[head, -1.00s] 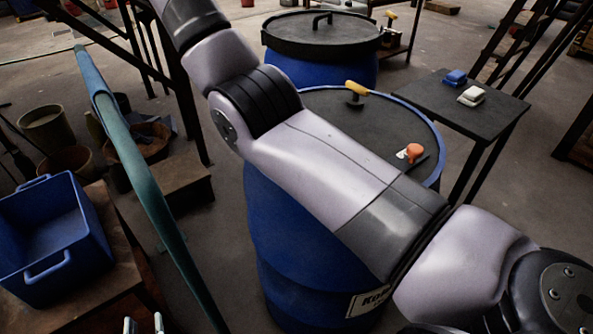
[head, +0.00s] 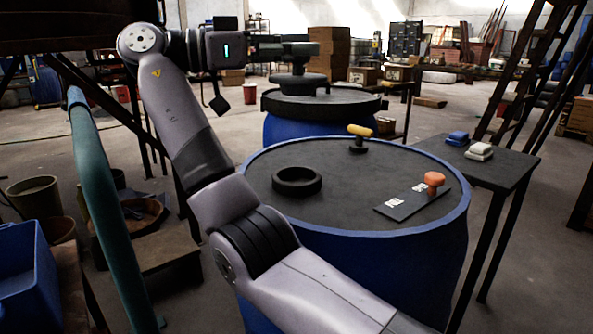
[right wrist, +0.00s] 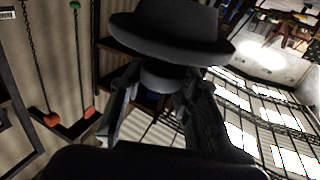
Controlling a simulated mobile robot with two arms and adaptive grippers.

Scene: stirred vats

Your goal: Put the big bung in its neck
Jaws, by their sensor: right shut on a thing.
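The big bung (head: 298,83) is a dark, wide-brimmed plug. My right gripper (head: 290,49) is shut on its narrow stem and holds it up in the air, to the far side of the near blue drum. In the right wrist view the bung (right wrist: 175,38) shows its broad brim beyond the fingers (right wrist: 160,88), with the stem between them. The neck (head: 297,181) appears to be the raised black ring on the near drum's dark top (head: 330,160); it looks empty. The bung is apart from it. My left gripper is not in view.
A yellow-handled fitting (head: 359,131) and a plate with an orange knob (head: 433,180) stand on the drum top. A second lidded drum (head: 345,104) stands behind. A dark table (head: 495,165) is at right, a teal pipe (head: 103,215) and blue crate (head: 25,280) at left.

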